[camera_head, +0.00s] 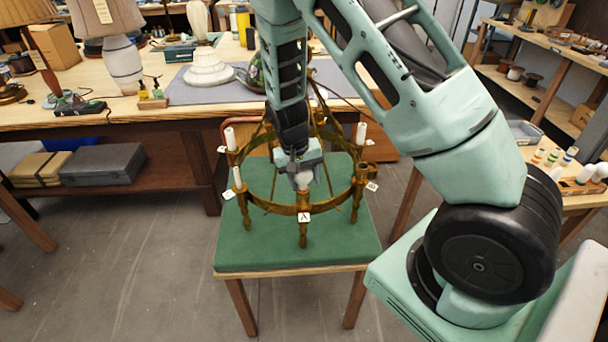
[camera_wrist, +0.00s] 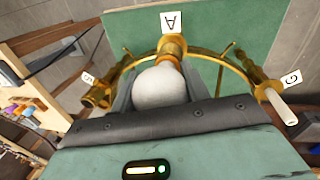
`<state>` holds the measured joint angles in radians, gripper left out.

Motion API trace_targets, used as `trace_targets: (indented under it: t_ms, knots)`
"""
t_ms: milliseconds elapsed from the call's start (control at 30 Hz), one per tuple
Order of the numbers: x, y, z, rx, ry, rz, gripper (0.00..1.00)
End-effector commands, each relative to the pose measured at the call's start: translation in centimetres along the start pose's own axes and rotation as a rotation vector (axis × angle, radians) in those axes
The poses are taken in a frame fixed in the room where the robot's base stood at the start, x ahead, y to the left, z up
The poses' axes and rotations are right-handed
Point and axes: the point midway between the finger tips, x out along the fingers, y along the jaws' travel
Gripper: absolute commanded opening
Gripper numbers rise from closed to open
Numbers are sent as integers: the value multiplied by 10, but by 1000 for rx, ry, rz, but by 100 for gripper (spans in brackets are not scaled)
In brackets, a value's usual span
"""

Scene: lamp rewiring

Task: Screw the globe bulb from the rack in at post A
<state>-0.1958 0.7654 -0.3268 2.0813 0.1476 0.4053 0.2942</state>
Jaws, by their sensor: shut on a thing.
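A round brass chandelier frame (camera_head: 267,207) stands on a green-topped stand (camera_head: 340,240). Post A carries a white tag "A" (camera_head: 304,217) at the near side of the ring; the tag also shows in the wrist view (camera_wrist: 171,21). My gripper (camera_head: 302,176) is shut on the white globe bulb (camera_wrist: 160,88), which sits between its two fingers. In the wrist view the bulb's base end is at the brass socket of post A (camera_wrist: 172,46). Whether the base is inside the socket or just against it, I cannot tell.
White candle-like sleeves (camera_head: 361,134) rise from other tagged posts around the ring. A rack of bulbs (camera_head: 585,180) stands on the right-hand table. A long workbench (camera_head: 150,125) with lamps is behind. My arm crosses the upper right.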

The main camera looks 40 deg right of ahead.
Motion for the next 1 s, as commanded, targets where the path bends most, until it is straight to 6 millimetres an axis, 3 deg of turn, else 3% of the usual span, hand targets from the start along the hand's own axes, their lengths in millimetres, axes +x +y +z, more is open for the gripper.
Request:
trace_targets:
  t_ms: [300, 667, 967, 1000]
  knots:
    - [0, 0, 0, 29, -6, 0, 22]
    - [-1, -1, 2, 639, -121, 1, 22]
    - [1, -2, 2, 702, -133, -1, 22]
    - [1, -2, 2, 701, -132, -1, 57]
